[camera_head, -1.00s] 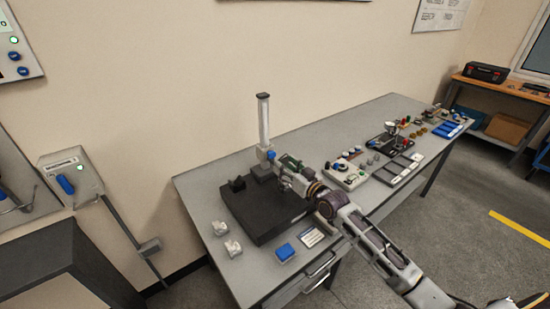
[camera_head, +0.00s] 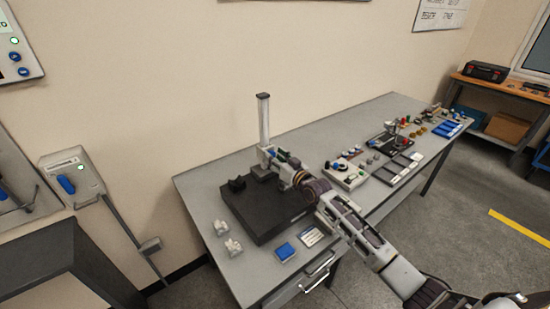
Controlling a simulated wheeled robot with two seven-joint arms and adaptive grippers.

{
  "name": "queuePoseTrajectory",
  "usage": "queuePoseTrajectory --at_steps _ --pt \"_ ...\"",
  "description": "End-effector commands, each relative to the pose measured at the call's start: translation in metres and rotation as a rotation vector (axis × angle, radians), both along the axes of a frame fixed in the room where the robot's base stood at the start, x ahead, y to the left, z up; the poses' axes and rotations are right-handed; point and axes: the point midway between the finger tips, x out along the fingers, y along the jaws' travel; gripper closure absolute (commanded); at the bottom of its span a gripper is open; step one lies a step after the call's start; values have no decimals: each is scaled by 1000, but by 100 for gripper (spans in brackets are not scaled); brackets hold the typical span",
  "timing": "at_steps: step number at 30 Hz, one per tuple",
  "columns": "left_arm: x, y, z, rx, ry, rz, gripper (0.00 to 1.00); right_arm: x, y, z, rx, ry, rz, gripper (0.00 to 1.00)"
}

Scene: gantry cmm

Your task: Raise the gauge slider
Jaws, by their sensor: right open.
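The height gauge's upright column (camera_head: 263,118) stands on the far edge of a black surface plate (camera_head: 258,222) on the grey bench. The slider is low on the column, largely hidden behind my right gripper (camera_head: 266,153). My right arm comes in from the lower right, and the gripper is at the column's lower part. Its jaws are open; whether they touch the slider cannot be told. My left gripper is out of view.
A small black block (camera_head: 237,184) sits on the plate. A control box (camera_head: 346,174) and trays (camera_head: 398,168) stand to the right. A wall faces the bench's back.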

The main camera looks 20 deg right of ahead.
Motion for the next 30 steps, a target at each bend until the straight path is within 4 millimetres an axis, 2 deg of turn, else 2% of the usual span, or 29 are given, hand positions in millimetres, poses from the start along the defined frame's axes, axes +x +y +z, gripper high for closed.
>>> queuePoseTrajectory --at_steps 10,21,30 --pt "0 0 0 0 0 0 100 1 1 0 0 0 0 50" --pt "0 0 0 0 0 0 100 1 0 0 0 0 0 98" --pt "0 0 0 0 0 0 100 3 0 1 -1 -1 0 100"
